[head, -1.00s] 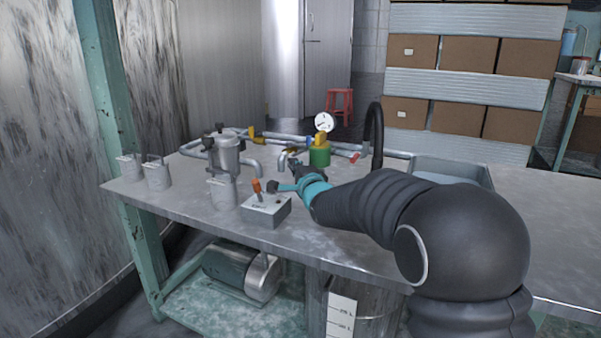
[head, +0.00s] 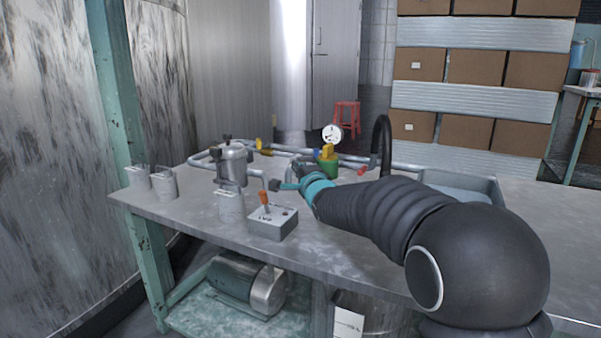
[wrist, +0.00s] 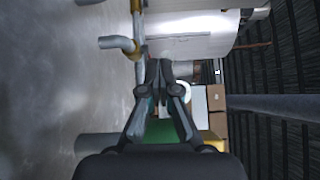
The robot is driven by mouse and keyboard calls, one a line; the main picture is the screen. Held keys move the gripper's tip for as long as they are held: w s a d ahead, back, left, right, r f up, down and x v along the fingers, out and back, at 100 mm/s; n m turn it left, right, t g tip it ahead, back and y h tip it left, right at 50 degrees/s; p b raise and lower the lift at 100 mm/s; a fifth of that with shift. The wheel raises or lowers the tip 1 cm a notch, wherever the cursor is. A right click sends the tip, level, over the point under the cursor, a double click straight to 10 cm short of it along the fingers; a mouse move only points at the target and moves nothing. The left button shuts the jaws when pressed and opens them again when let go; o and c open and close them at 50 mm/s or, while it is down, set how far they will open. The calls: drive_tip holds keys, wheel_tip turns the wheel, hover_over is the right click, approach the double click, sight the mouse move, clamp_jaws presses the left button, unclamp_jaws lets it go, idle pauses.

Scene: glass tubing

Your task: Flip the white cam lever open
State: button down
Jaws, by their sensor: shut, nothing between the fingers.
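I cannot make out a white cam lever for certain in either view. My gripper (head: 284,181) reaches left over the middle of the bench, between the grey switch box (head: 272,223) and the green canister (head: 327,167). In the wrist view my gripper (wrist: 157,70) has its dark fingertips together with nothing between them. My arm and gripper hide part of the bench.
A metal pot (head: 233,163) and several grey lidded cans (head: 164,184) stand at the left of the bench (head: 195,214). A round gauge (head: 332,134) and a black hose (head: 382,140) rise behind my arm. A grey tray (head: 465,186) lies at the right.

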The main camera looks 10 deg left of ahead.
drive_tip(key=c, duration=1.1)
unclamp_jaws()
wheel_tip(320, 180, up, 8)
drive_tip(key=shift+a+r, duration=0.1)
drive_tip(key=shift+r, duration=0.15)
drive_tip(key=shift+c, duration=0.2)
drive_tip(key=shift+s+r, duration=0.25)
drive_tip(key=shift+r, duration=0.25)
clamp_jaws()
drive_tip(key=shift+w+d+f, duration=0.25)
drive_tip(key=shift+f, duration=0.1)
